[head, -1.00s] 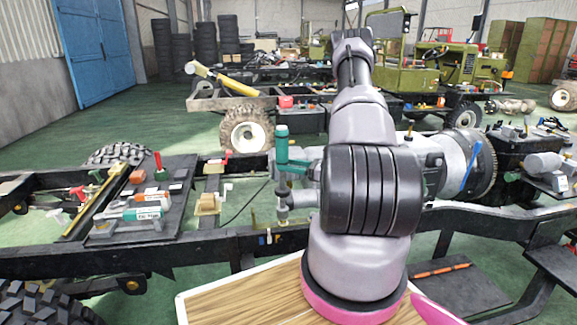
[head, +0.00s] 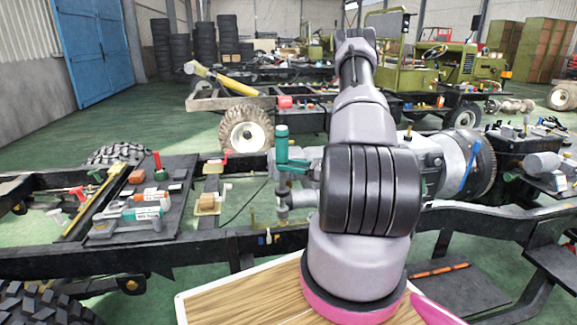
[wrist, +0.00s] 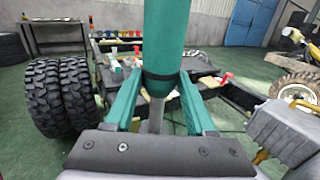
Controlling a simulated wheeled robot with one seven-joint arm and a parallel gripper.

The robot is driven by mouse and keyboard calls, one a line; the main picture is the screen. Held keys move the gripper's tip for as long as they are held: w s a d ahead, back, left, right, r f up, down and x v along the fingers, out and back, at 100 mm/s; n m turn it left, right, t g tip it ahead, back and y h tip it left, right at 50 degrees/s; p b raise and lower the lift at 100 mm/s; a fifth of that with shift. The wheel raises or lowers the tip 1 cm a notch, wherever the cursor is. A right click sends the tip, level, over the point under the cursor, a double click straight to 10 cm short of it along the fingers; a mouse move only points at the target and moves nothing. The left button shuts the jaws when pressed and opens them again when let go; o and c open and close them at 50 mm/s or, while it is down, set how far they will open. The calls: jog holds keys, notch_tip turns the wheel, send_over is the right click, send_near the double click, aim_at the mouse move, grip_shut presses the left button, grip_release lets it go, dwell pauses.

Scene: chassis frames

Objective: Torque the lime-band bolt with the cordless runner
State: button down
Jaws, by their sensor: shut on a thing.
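The cordless runner (head: 282,148) is a green, upright tool with a grey lower part and nose, seen just left of my arm in the head view. My gripper (head: 291,166) is shut on its body. In the wrist view the green barrel of the runner stands between the two teal fingers of my gripper (wrist: 163,98), with a grey shaft below. The nose of the runner hangs close to the near chassis rail. Small fittings (head: 268,238) show on this rail below and left of the nose. I cannot make out a lime band on any of them.
The black chassis rail (head: 180,252) runs across the front. A dark board (head: 135,232) at the left carries tools and small parts. A grey gearbox (head: 445,160) lies right of my arm. A wooden top (head: 240,300) lies in front.

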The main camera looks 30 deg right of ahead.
jog(key=shift+s+f, duration=0.1)
jog(key=shift+f, duration=1.6)
dwell(4.1)
jog(key=shift+r, duration=0.1)
dwell(0.4)
jog(key=shift+r, duration=1.5)
